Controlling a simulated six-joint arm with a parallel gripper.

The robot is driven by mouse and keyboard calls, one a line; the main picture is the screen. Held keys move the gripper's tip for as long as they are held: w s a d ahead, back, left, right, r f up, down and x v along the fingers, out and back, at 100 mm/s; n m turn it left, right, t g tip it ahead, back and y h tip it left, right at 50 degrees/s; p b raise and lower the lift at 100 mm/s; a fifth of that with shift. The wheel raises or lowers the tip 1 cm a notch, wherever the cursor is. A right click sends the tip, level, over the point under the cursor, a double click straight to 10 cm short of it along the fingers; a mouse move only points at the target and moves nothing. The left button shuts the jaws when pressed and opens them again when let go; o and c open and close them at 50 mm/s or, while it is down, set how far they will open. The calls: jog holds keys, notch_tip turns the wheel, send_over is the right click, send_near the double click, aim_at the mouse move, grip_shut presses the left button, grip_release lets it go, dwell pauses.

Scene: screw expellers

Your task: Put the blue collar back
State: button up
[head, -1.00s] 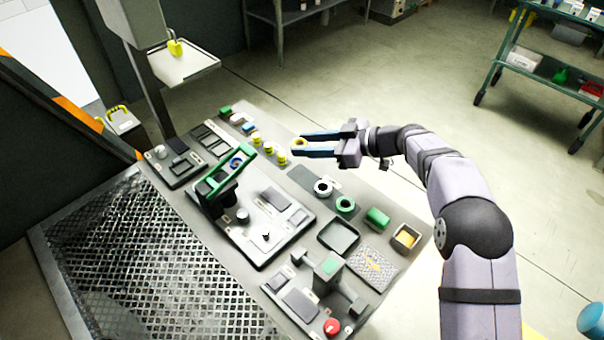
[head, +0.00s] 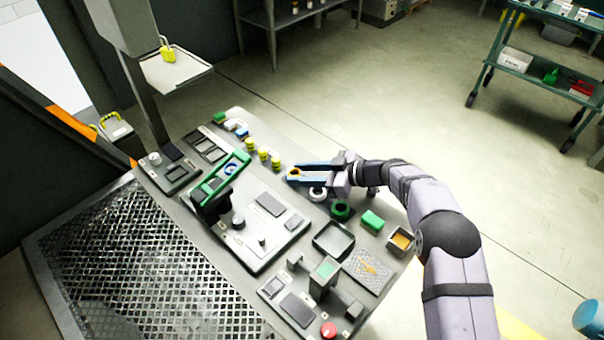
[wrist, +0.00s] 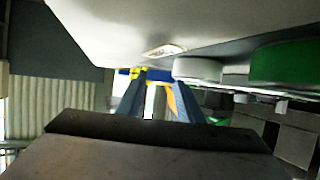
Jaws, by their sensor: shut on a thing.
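The blue collar (head: 294,175), with yellow showing at its middle, is between the fingertips of my gripper (head: 297,171). In the wrist view the blue collar (wrist: 128,72) shows as a blue and yellow band at the finger ends, close to the grey bench surface; I cannot tell whether it touches. My gripper is shut on it, low over the far edge of the bench. A white collar (head: 318,194) and a green collar (head: 342,210) stand in a row just to the right. The fingers hide part of the blue collar and the spot below it.
The bench (head: 255,295) holds a green-handled fixture (head: 225,178) with a blue ring inside it, several yellow pieces to the left of my gripper, a green block (head: 372,220), a dark open tray (head: 334,240) and a red button (head: 328,329). Open floor lies beyond the bench.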

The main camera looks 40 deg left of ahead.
jog(key=shift+f, duration=0.2)
jog(key=shift+f, duration=0.1)
jog(key=o, duration=1.2)
jog(key=shift+f, duration=0.1)
jog(key=shift+r, duration=0.3)
jog(key=b+v, duration=0.1)
jog(key=v, duration=1.1)
jog(key=shift+f, duration=0.1)
